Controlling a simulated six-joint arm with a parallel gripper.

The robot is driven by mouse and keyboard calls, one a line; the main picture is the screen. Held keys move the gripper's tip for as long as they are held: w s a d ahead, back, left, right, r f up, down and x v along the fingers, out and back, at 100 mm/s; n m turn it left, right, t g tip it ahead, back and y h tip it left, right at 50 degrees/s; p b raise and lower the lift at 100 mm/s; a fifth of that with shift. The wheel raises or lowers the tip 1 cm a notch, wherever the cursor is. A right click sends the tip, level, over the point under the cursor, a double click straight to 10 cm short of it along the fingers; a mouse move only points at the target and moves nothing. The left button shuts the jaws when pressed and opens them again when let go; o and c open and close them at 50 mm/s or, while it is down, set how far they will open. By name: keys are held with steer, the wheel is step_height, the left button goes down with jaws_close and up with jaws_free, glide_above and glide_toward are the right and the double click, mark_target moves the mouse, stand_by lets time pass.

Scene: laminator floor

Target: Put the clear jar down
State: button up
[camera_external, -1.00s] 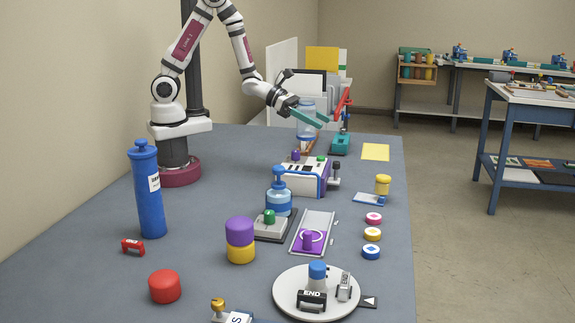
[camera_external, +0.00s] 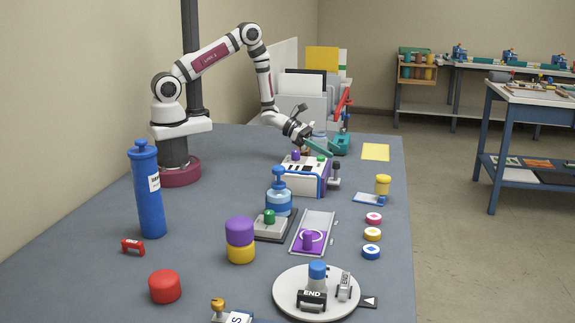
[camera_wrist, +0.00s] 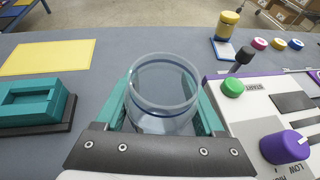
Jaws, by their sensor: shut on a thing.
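The clear jar (camera_wrist: 163,85) stands between the two teal fingers of my gripper (camera_wrist: 160,105) in the wrist view, with its open round rim facing the camera. My gripper is shut on it. In the external view the jar's top (camera_external: 319,139) shows behind my gripper (camera_external: 316,146), low over the far part of the table. The white laminator (camera_external: 305,174) with its purple knob and green button hides the jar's lower part there. I cannot tell whether the jar's bottom touches the table.
The white machine (camera_wrist: 275,120) is close to the right of the jar in the wrist view. A teal block on a dark base (camera_wrist: 32,100) is at the left. A yellow sheet (camera_wrist: 48,57) lies beyond it. Bare grey table shows between the sheet and the yellow-capped jar (camera_wrist: 228,25).

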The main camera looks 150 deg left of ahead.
steer(key=shift+f, duration=0.35)
steer(key=o, duration=1.4)
steer(key=shift+f, duration=0.1)
steer(key=v, duration=1.2)
